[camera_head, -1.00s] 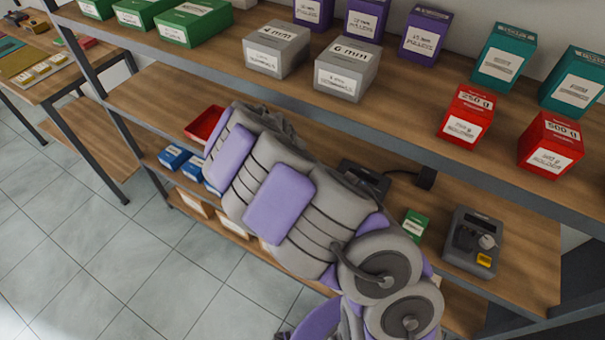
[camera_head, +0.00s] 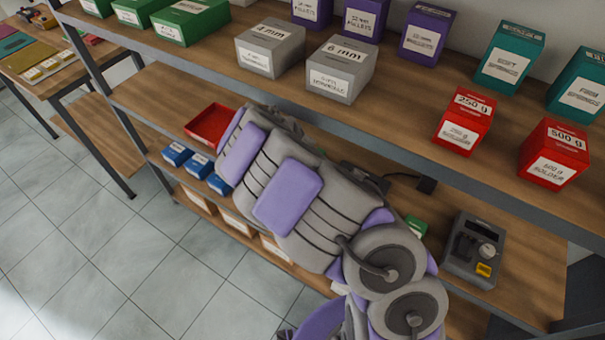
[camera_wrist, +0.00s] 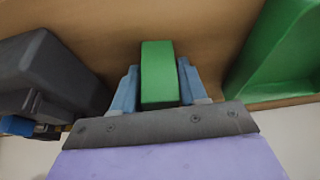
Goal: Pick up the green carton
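The green carton (camera_wrist: 158,75) stands between the two blue fingers of my gripper (camera_wrist: 158,88) in the wrist view. The fingers are spread on either side of it, with what looks like a narrow gap at each side. In the head view a small part of the green carton (camera_head: 416,226) shows on the middle shelf (camera_head: 530,260), just past my arm. My arm hides the rest of it, and my gripper is out of sight there.
A grey device (camera_head: 474,250) with a knob stands right of the carton. In the wrist view a dark device (camera_wrist: 50,75) is at left and a large green object (camera_wrist: 285,50) at right. The upper shelf, with red cartons (camera_head: 463,120), overhangs the area. A red tray (camera_head: 210,126) is further left.

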